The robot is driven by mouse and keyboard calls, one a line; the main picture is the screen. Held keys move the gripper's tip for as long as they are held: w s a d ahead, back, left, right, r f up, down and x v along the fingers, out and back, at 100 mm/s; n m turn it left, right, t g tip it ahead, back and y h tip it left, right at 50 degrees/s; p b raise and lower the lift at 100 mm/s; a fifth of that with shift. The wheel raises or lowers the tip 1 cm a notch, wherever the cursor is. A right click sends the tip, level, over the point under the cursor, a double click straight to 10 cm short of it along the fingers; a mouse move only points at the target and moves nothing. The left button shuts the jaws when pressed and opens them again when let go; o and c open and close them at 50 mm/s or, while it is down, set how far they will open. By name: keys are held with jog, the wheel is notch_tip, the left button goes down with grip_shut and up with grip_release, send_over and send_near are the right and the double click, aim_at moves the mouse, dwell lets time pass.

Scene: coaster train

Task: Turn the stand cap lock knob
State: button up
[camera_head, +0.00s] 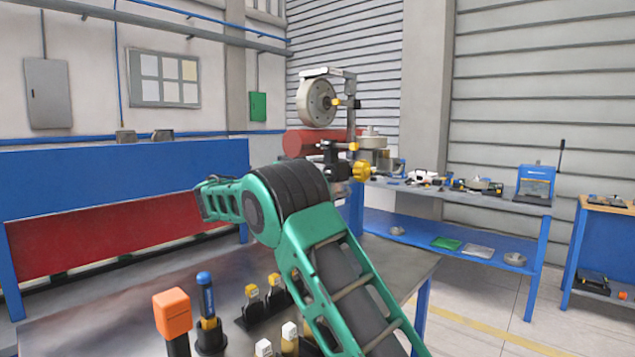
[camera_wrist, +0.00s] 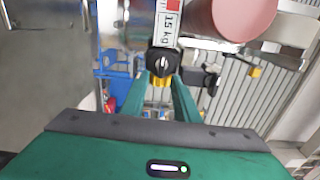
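In the wrist view a round black knob (camera_wrist: 162,62) with a yellow part below it lies straight ahead, under a white "15 kg" label (camera_wrist: 167,25). My gripper (camera_wrist: 161,80) is open, its two green fingers apart with the tips at either side of the knob's lower part. I cannot tell whether they touch it. In the head view the stand (camera_head: 351,120) carries a grey wheel, a red cylinder (camera_head: 305,143) and a yellow star knob (camera_head: 361,171). I cannot tell which knob is the cap lock. My arm hides the stand's lower part, and my fingers are not clear there.
A metal table (camera_head: 120,285) in front holds an orange block (camera_head: 172,312), a blue-handled tool (camera_head: 206,295) and several small yellow and white-topped pieces. A blue bench (camera_head: 450,225) with tools stands behind right. Another black and yellow fitting (camera_wrist: 205,75) is just right of my fingers.

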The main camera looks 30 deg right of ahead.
jog(key=v, duration=0.5)
jog(key=shift+a, duration=0.1)
dwell(0.3)
